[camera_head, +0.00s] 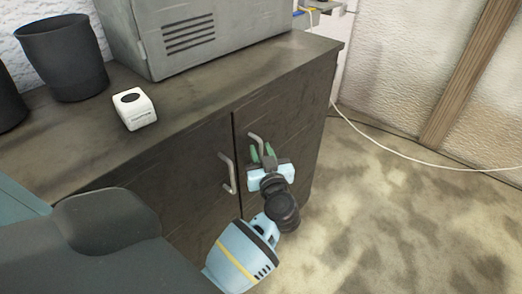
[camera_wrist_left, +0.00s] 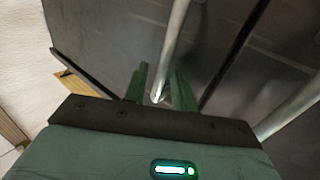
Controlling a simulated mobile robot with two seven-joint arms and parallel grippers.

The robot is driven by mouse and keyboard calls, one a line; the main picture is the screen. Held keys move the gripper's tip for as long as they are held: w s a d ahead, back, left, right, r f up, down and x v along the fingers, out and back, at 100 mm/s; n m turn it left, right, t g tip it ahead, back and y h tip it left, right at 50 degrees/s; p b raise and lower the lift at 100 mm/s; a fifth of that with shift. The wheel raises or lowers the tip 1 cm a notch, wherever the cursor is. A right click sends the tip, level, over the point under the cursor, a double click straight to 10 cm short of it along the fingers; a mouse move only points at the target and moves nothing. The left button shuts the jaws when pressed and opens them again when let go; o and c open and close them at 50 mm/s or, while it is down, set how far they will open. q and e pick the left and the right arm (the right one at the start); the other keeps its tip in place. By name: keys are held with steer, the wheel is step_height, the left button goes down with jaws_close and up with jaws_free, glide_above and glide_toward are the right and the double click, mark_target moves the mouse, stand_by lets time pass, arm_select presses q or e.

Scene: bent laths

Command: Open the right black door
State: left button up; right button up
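The right black door (camera_head: 296,135) of the dark cabinet appears shut, its front in line with the left door (camera_head: 205,205). Its grey bar handle (camera_head: 256,138) stands near the gap between the doors. My left gripper (camera_head: 262,152) is at this handle, its green fingers pointing at the door. In the left wrist view, the handle (camera_wrist_left: 175,40) runs down between the two fingers, which are apart with small visible gaps beside it. The fingers partly hide the handle's lower part in the head view. My right gripper is not in view.
The left door's handle (camera_head: 228,173) is close to my left gripper. The floor (camera_head: 385,220) at right is clear, with a white cable (camera_head: 400,154) behind.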

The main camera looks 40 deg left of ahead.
arm_select(q)
steer(key=shift+w+a, duration=0.25)
steer(key=shift+a, duration=0.15)
steer(key=shift+c, duration=0.2)
jaws_close()
